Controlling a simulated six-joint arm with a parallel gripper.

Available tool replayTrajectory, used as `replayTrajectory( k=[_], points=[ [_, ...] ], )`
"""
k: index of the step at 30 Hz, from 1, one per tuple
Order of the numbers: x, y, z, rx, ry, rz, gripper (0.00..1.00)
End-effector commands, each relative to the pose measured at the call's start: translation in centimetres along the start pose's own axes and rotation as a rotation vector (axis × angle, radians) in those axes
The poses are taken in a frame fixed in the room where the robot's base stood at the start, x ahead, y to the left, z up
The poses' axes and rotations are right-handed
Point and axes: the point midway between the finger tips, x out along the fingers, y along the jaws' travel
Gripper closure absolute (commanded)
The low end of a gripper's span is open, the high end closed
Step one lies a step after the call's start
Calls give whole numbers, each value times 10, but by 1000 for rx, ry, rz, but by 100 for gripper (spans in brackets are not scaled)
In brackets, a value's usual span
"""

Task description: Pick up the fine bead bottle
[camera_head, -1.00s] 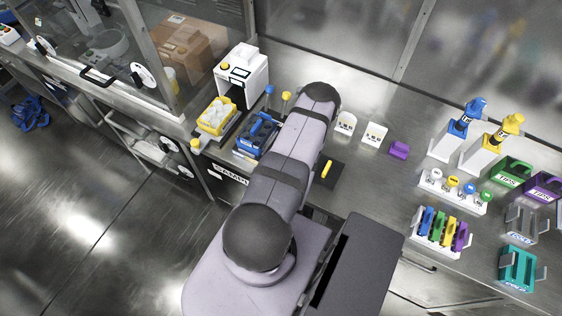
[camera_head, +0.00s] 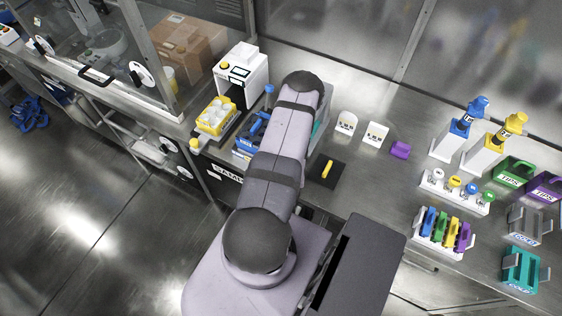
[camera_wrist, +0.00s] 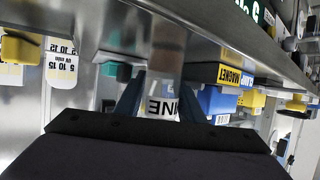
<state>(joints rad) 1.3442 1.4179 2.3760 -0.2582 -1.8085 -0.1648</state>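In the wrist view, a clear bottle with a white label (camera_wrist: 163,106) is in front of my gripper (camera_wrist: 161,98). The label is upside down in the picture, and the letters "INE" can be read, which fits the fine bead bottle. The two blue fingers are spread, one on each side of the bottle. I see no clear contact between the fingers and the bottle. The dark gripper body covers the bottom of the picture. In the head view, my arm covers my gripper and the bottle.
In the wrist view, a yellow-and-blue block marked "MAGNET" (camera_wrist: 235,75) is close on the right. In the head view, a yellow rack (camera_head: 216,116) and a white device (camera_head: 240,78) stand left of my arm. A dark mat (camera_head: 323,172) lies to its right.

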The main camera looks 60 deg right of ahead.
Motion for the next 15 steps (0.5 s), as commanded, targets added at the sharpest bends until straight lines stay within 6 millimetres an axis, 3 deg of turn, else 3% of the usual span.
replayTrajectory(
  k=[1, 5, 15],
  points=[
    [0, 0, 0, 0, 0, 0, 65],
    [0, 0, 0, 0, 0, 0, 93],
    [-1, 0, -2, 0, 1, 0, 93]
  ],
)
